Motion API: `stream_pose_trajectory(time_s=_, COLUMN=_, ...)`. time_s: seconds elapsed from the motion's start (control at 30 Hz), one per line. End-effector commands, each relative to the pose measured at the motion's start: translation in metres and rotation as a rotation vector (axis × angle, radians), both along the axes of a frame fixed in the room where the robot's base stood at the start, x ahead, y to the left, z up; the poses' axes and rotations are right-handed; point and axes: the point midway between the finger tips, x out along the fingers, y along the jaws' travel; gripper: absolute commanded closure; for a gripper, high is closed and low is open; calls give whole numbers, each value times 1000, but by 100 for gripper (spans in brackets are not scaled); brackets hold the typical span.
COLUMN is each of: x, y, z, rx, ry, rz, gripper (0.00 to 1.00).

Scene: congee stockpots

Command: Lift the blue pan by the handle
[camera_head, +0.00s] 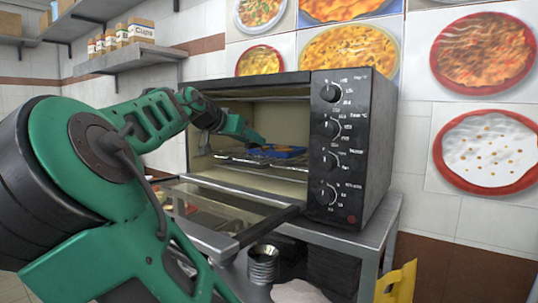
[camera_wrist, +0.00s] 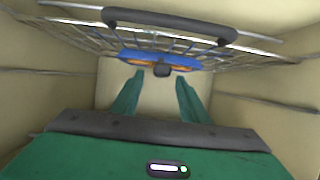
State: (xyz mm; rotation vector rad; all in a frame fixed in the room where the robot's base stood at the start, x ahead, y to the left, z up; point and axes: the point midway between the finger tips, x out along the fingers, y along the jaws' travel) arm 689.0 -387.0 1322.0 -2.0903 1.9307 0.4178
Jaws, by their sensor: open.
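The blue pan (camera_head: 288,153) sits on a wire rack (camera_head: 240,156) inside the open toaster oven, with something orange in it. In the wrist view the pan (camera_wrist: 133,54) is seen nearly edge-on, and its short dark handle (camera_wrist: 162,71) points toward me. My gripper (camera_head: 262,139) reaches into the oven at the pan's left side in the head view. In the wrist view my gripper (camera_wrist: 160,76) is open, with the handle between or just beyond its two green fingertips. I cannot tell whether a finger touches it.
The black oven (camera_head: 347,150) stands on a metal table (camera_head: 375,235), its glass door (camera_head: 225,215) folded down below my arm. The oven walls (camera_wrist: 60,95) are close on both sides. A dark bar (camera_wrist: 170,24) shows near the rack. Stacked metal cups (camera_head: 262,262) stand below.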

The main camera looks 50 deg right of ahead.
Motion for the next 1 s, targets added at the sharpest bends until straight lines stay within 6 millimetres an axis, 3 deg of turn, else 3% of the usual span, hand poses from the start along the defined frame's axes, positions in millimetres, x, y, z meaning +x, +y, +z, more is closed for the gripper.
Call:
stream_pose_trajectory(time_s=0.4, x=5, y=-40, z=-23, rx=0, ry=1, rz=-2, gripper=59)
stream_pose_trajectory(time_s=0.73, x=6, y=-44, z=-25, rx=0, ry=1, rz=1, gripper=59)
stream_pose_trajectory(time_s=0.9, x=6, y=-44, z=-25, rx=0, ry=1, rz=0, gripper=100)
stream_pose_trajectory(time_s=1.0, x=6, y=-44, z=-25, rx=0, ry=1, rz=0, gripper=100)
